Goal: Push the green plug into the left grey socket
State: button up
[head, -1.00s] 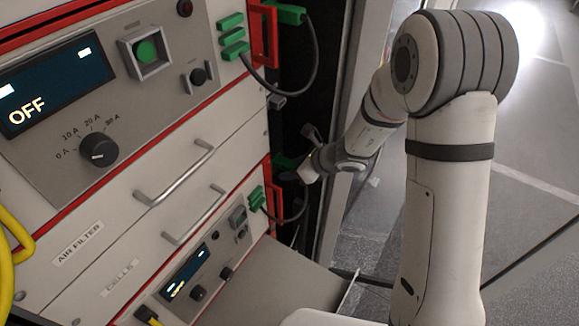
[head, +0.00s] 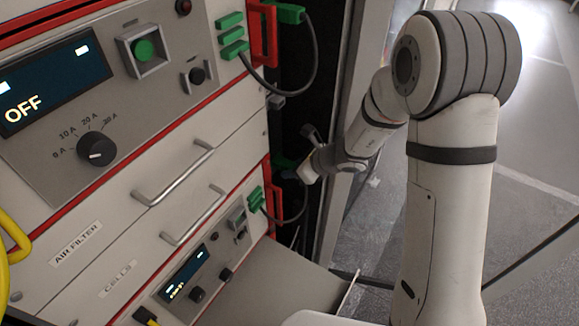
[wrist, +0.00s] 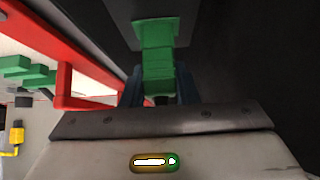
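A green plug (wrist: 158,72) lies between the two dark blue fingers of my gripper (wrist: 160,88) in the wrist view, and they hold it from both sides. Its wider green end points up the picture, away from my gripper. A grey shape (wrist: 152,6) shows just beyond that end at the top edge; I cannot tell whether it is the left grey socket or whether the plug touches it. In the head view my gripper (head: 302,170) is at the dark gap right of the lower unit, with a bit of the green plug (head: 284,163) at its tip.
A red handle (wrist: 85,103) stands close left of my gripper, with green connectors (wrist: 28,70) beyond it. A dark cable (head: 303,205) hangs below my gripper. A metal post (head: 330,200) stands close on the right. A grey shelf (head: 290,285) lies below.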

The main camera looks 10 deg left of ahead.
jog(key=shift+c, duration=1)
jog(key=shift+s+d+b, duration=0.15)
jog(key=shift+s+d, duration=0.15)
jog(key=shift+d, duration=0.6)
jog(key=shift+s+d+b, duration=0.15)
jog(key=shift+s+d, duration=0.15)
jog(key=shift+d, duration=0.6)
jog(key=shift+s+d+b, duration=0.15)
jog(key=shift+s+d, duration=0.15)
jog(key=shift+d, duration=0.6)
jog(key=s+d+r+b, duration=0.1)
jog(key=d+r+b, duration=0.2)
jog(key=r, duration=1.7)
jog(key=shift+w+a+r, duration=0.1)
jog(key=shift+w+a, duration=0.2)
jog(key=shift+a, duration=0.6)
jog(key=shift+w+a+f, duration=0.1)
jog(key=shift+w+a, duration=0.2)
jog(key=shift+a, duration=0.6)
jog(key=shift+w+a+r, duration=0.1)
jog(key=shift+w+a, duration=0.2)
jog(key=shift+a, duration=0.6)
jog(key=shift+p, duration=0.6)
jog(key=shift+w+a+p, duration=0.25)
jog(key=shift+a+p, duration=0.05)
jog(key=shift+a, duration=0.45)
